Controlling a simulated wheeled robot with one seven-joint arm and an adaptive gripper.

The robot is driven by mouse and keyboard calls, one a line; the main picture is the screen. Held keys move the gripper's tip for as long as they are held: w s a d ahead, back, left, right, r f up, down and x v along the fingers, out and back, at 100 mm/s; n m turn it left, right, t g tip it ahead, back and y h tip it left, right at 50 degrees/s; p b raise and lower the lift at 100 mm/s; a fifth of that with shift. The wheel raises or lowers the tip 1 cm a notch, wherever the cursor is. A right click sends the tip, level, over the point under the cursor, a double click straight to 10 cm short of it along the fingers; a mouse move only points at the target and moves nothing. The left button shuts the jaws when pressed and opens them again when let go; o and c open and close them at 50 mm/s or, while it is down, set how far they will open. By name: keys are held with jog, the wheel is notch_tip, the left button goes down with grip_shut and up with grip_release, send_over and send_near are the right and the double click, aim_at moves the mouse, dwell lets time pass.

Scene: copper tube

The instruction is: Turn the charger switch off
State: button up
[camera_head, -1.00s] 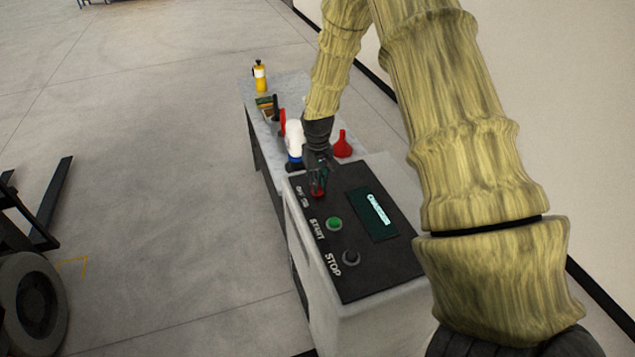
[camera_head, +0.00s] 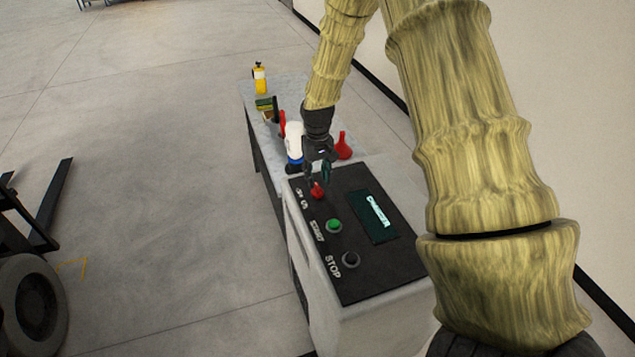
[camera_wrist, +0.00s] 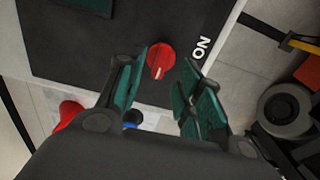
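The red charger switch knob (camera_head: 317,191) sits at the far end of the black panel (camera_head: 358,270), beside small white lettering. In the wrist view the round knob (camera_wrist: 160,60) has a pale mark pointing toward the bottom of the picture. The white ON label (camera_wrist: 201,47) is to its right; the OFF label cannot be made out there. My gripper (camera_head: 319,174) is just above the knob in the head view. In the wrist view its teal-padded fingers (camera_wrist: 166,80) are apart, with nothing held between them and the knob seen beyond the gap.
A green START button (camera_head: 334,225) and a dark STOP button (camera_head: 351,259) lie nearer on the panel, with a display (camera_head: 375,214) to their right. Behind the charger, a white bottle (camera_head: 294,137), a red funnel (camera_head: 343,147) and a yellow bottle (camera_head: 260,79) stand on a table.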

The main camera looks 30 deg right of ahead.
aim_at(318, 186)
notch_tip(318, 186, up, 8)
jog(key=shift+r, duration=0.25)
dwell(0.6)
